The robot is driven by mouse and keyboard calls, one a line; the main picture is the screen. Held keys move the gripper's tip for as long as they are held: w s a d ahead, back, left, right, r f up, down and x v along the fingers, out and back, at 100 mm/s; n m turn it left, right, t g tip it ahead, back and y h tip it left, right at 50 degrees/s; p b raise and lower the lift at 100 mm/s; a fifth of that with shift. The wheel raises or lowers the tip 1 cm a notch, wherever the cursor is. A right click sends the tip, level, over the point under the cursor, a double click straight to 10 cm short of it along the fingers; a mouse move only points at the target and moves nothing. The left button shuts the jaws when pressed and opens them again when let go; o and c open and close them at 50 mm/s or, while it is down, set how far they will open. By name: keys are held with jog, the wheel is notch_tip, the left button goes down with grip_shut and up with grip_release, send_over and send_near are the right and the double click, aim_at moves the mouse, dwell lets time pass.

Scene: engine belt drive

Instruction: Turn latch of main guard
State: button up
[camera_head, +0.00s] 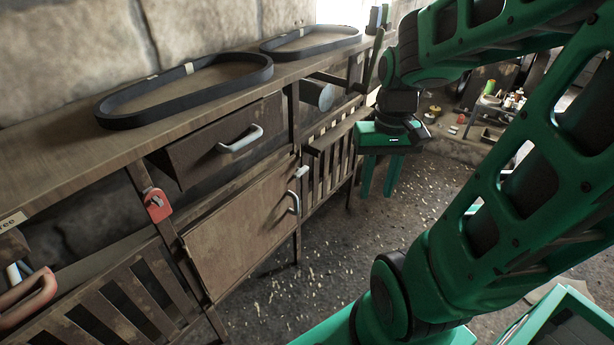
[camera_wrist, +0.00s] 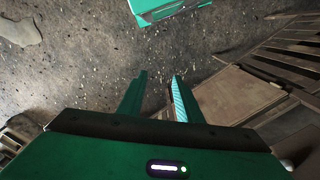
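A brown panel door (camera_head: 240,235) in the front of the wooden bench looks like the main guard. It seems shut and has a curved pale handle (camera_head: 295,203) near its right edge. A small pale latch-like piece (camera_head: 301,172) sits at its upper right corner; how it is turned is too small to tell. My gripper (camera_head: 378,192) hangs pointing down in front of the bench, to the right of the door and apart from it. Its two fingers are apart and empty, also in the wrist view (camera_wrist: 158,98). There a brown panel (camera_wrist: 235,97) lies right of the fingers; I cannot make out the latch.
The bench top (camera_head: 60,185) carries two black belts (camera_head: 190,88) (camera_head: 312,40). A drawer (camera_head: 215,145) with a pale handle, a red latch piece (camera_head: 157,204) and slatted panels (camera_head: 125,305) line the front.

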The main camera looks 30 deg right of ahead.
jog(key=w+d+f+n+y, duration=0.1)
jog(key=w+f+y, duration=0.1)
jog(key=w+f, duration=0.75)
jog(key=m+t+y, duration=0.4)
jog(key=m+t, duration=0.6)
jog(key=t, duration=0.7)
send_near(303, 173)
jog(key=x, duration=0.8)
jog(key=shift+w+f, duration=0.15)
jog(key=shift+w, duration=0.2)
jog(key=shift+c, duration=0.3)
